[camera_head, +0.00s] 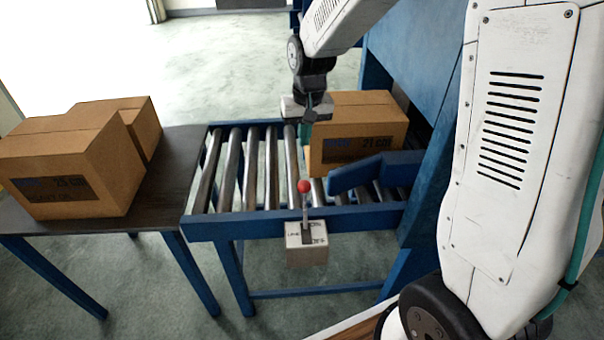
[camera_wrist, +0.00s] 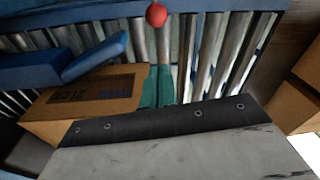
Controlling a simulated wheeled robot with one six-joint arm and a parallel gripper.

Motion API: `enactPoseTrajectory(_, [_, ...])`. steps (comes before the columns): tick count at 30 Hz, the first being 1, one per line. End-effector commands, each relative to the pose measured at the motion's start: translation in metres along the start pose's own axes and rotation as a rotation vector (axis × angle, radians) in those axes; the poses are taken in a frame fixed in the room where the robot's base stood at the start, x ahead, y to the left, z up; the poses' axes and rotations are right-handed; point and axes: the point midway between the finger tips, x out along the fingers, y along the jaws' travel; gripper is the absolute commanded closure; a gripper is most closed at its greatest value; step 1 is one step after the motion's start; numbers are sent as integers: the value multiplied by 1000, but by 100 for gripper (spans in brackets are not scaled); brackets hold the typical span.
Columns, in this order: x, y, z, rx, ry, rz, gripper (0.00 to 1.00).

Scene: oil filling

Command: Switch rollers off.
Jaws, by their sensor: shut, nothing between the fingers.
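The roller switch is a white box (camera_head: 307,243) on the front rail of the roller conveyor (camera_head: 240,229), with an upright lever topped by a red ball (camera_head: 304,186). The ball also shows at the top of the wrist view (camera_wrist: 156,15). My gripper (camera_head: 305,135) is above the rollers, beside the left side of a cardboard box, behind the lever and apart from it. In the wrist view its two teal fingers (camera_wrist: 157,87) are together with nothing held. The lettering on the switch box is too small to read surely.
A cardboard box (camera_head: 358,120) stands on the rollers at the right, by a blue angled guide (camera_head: 376,172). More boxes (camera_head: 70,165) stand on the dark table (camera_head: 185,165) at left. The blue machine (camera_head: 412,60) rises at right. The left rollers are clear.

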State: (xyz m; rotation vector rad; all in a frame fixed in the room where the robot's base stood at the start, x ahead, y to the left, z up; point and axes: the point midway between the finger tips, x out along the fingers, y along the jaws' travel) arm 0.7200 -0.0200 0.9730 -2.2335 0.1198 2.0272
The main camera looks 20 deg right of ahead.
Motion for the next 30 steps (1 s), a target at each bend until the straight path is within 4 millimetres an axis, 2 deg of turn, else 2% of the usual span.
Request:
enactPoseTrajectory(1, [12, -1, -7, 5, -5, 0, 100])
enactPoseTrajectory(5, [27, -3, -17, 13, -4, -1, 100])
enactPoseTrajectory(17, [31, -3, -19, 14, -2, -1, 100])
enactPoseTrajectory(20, [36, -3, -19, 14, -4, -1, 100])
enactPoseTrajectory(23, [50, -3, -19, 14, -6, -1, 100])
enactPoseTrajectory(30, [98, -3, -18, 15, -7, 0, 100])
